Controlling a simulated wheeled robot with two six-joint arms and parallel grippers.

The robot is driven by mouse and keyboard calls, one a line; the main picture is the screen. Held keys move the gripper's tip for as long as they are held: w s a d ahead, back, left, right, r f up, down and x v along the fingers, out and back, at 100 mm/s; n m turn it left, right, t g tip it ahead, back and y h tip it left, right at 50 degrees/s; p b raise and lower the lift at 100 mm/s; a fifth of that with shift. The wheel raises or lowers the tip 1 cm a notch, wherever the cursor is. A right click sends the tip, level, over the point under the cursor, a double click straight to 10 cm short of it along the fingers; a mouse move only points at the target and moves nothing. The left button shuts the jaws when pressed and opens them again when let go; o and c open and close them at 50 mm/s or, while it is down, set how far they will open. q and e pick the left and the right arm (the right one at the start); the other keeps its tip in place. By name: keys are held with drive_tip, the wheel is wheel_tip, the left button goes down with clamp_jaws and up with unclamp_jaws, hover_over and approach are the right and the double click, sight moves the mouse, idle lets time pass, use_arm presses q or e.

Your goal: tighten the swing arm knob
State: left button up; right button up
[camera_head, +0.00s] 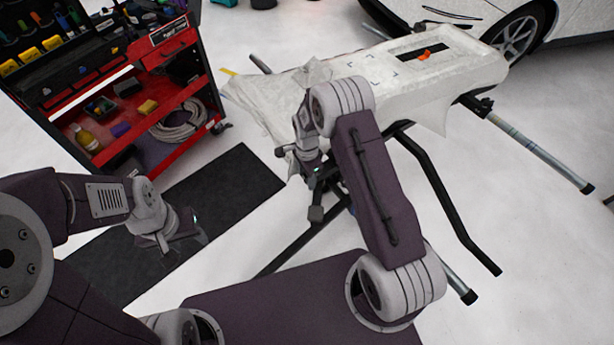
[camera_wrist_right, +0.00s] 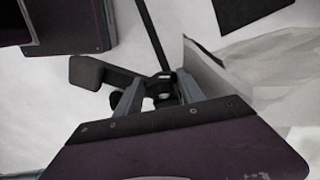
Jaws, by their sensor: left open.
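My right gripper (camera_wrist_right: 160,90) reaches down at the stand beside the cloth-draped panel. In the right wrist view its two fingers are apart, with a small dark knob-like part (camera_wrist_right: 165,101) of the stand between them. I cannot tell whether they grip it. In the head view the right gripper (camera_head: 316,178) and my arm hide most of this spot. The swing arm (camera_wrist_right: 100,74), a dark bar with a block end, runs beside the fingers. My left gripper (camera_head: 187,240) is open and empty, low over the floor and dark mat.
The black-legged stand (camera_head: 440,200) carries a white-draped panel (camera_head: 400,68) with an orange tool (camera_head: 425,54) on it. A red tool cart (camera_head: 190,92) stands at the back left. A dark mat (camera_head: 235,185) lies on the floor. A white car (camera_head: 570,22) is behind.

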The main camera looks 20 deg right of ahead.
drive_tip(key=c, duration=0.7)
drive_tip(key=shift+s+t, duration=0.15)
drive_tip(key=shift+t, duration=0.15)
drive_tip(key=f+t+b, duration=0.1)
drive_tip(key=b, duration=0.3)
drive_tip(key=shift+d+f+t+y+b, duration=0.1)
drive_tip(key=shift+f+t+y+b, duration=0.2)
drive_tip(key=shift+t+y, duration=0.1)
drive_tip(key=r+t+b, duration=0.1)
drive_tip(key=b, duration=0.5)
drive_tip(key=shift+t, duration=0.3)
drive_tip(key=shift+s+r+b, duration=0.1)
drive_tip(key=shift+b, duration=0.35)
drive_tip(key=shift+r, duration=0.2)
drive_tip(key=shift+c, duration=0.2)
drive_tip(key=o, duration=1.3)
